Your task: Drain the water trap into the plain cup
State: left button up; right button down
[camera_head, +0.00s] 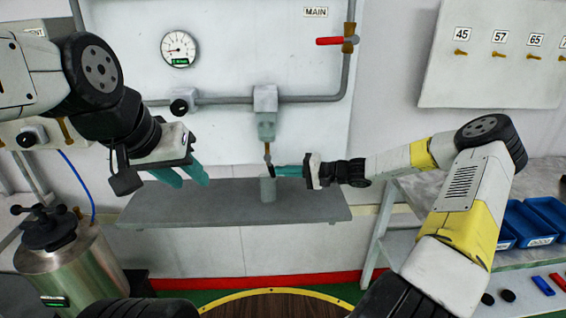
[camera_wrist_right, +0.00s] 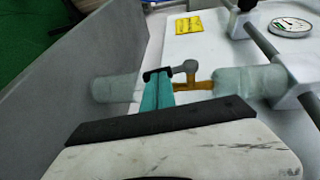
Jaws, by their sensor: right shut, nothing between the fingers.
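The water trap (camera_head: 266,124) hangs under the wall pipe. In the right wrist view its clear bowl (camera_wrist_right: 240,82) lies at the right with a brass drain valve (camera_wrist_right: 197,87) below it. The valve's grey and black lever (camera_wrist_right: 185,68) reaches to my right gripper's tips. The clear plain cup (camera_head: 267,191) stands on the shelf below the trap; it also shows in the right wrist view (camera_wrist_right: 115,89). My right gripper (camera_head: 277,171) is shut and empty beside the valve; I cannot tell whether it touches the lever. My left gripper (camera_head: 187,180) is open and empty, left of the cup.
The grey shelf (camera_head: 170,205) has free room on both sides of the cup. A red-handled MAIN valve (camera_head: 332,41) and a gauge (camera_head: 178,48) are on the wall panel. A steel pressure pot (camera_head: 70,270) stands front left, blue bins (camera_head: 530,222) at right.

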jog(key=shift+a+f+y, duration=0.4)
jog(key=shift+a+y, duration=0.1)
jog(key=shift+y, duration=0.1)
jog(key=shift+a+f, duration=0.1)
jog(key=shift+f, duration=0.05)
dwell(0.3)
